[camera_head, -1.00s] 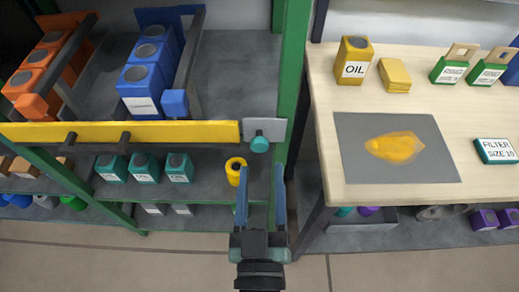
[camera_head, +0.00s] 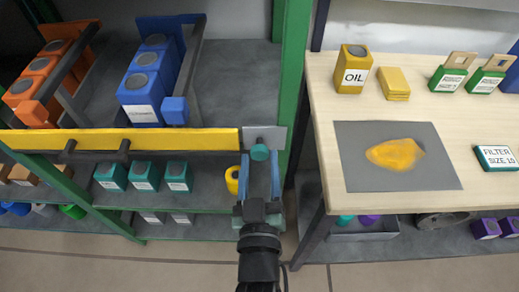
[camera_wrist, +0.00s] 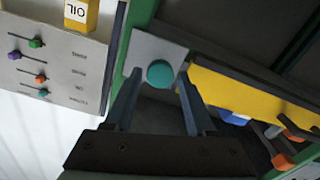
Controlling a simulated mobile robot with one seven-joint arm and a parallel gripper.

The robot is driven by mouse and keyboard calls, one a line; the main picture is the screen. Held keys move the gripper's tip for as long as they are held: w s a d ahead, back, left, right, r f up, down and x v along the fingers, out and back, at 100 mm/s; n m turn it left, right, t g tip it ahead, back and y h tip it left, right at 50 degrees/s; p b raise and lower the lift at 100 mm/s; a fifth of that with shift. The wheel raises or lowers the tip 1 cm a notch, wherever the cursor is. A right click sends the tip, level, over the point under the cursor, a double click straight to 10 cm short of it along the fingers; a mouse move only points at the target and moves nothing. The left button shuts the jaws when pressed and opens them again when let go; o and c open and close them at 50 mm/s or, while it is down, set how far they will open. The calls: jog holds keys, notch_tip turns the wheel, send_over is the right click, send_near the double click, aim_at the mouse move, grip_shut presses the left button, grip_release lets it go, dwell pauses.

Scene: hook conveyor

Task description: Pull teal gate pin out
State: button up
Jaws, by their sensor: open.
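The teal gate pin (camera_head: 260,152) has a round knob that sticks out of a grey plate (camera_head: 278,134) at the right end of the yellow bar (camera_head: 150,139). It also shows in the wrist view (camera_wrist: 160,74), just beyond the fingertips and near the line between them. My gripper (camera_head: 260,160) is open, with its two blue fingers pointing at the knob. In the wrist view my gripper (camera_wrist: 158,84) has one finger on each side below the knob. Whether the fingertips overlap the knob's sides in depth I cannot tell.
A green post (camera_head: 291,70) stands right beside the plate. The wooden table (camera_head: 440,115) lies to the right. Blue containers (camera_head: 142,92) and orange containers (camera_head: 32,95) sit behind the yellow bar. A yellow roll (camera_head: 232,180) and teal boxes (camera_head: 145,176) are on the shelf below.

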jog(key=shift+w, duration=1.4)
grip_shut()
dwell(0.5)
